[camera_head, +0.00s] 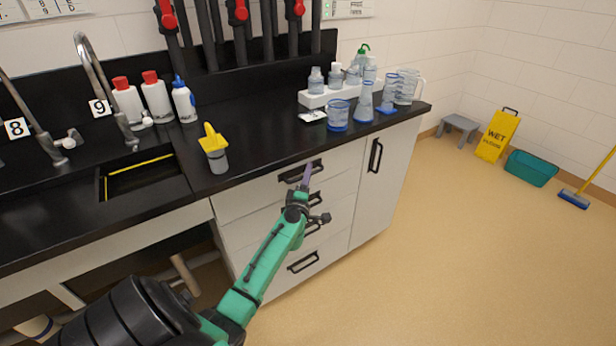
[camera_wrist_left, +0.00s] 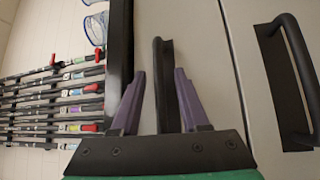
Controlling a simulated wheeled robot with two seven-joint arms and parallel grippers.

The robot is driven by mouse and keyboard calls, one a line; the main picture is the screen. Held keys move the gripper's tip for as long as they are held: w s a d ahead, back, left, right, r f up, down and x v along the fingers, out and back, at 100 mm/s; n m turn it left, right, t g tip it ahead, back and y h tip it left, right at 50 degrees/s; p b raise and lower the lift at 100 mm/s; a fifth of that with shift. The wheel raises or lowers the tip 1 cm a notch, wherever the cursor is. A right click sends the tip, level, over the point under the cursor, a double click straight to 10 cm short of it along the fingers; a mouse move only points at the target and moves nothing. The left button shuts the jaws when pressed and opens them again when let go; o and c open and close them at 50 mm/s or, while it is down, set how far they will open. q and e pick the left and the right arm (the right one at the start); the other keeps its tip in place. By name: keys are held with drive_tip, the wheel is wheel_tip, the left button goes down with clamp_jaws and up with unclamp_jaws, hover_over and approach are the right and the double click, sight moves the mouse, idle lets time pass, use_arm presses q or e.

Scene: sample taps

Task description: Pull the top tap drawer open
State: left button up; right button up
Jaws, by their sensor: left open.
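The top drawer front (camera_head: 245,195) is flush with the cabinet, below the black counter. Its dark bar handle (camera_head: 292,175) is partly hidden behind my left gripper (camera_head: 307,176). In the left wrist view, the two purple fingers of my left gripper (camera_wrist_left: 160,75) stand apart. The handle (camera_wrist_left: 161,65) shows between them, with a gap on each side. I cannot tell how deep the handle lies between the fingers. My right gripper is not in view.
A beaker (camera_head: 338,115) and a yellow-topped container (camera_head: 214,150) stand on the counter (camera_head: 265,135).

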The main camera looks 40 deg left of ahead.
use_arm(q)
clamp_jaws()
idle(1.4)
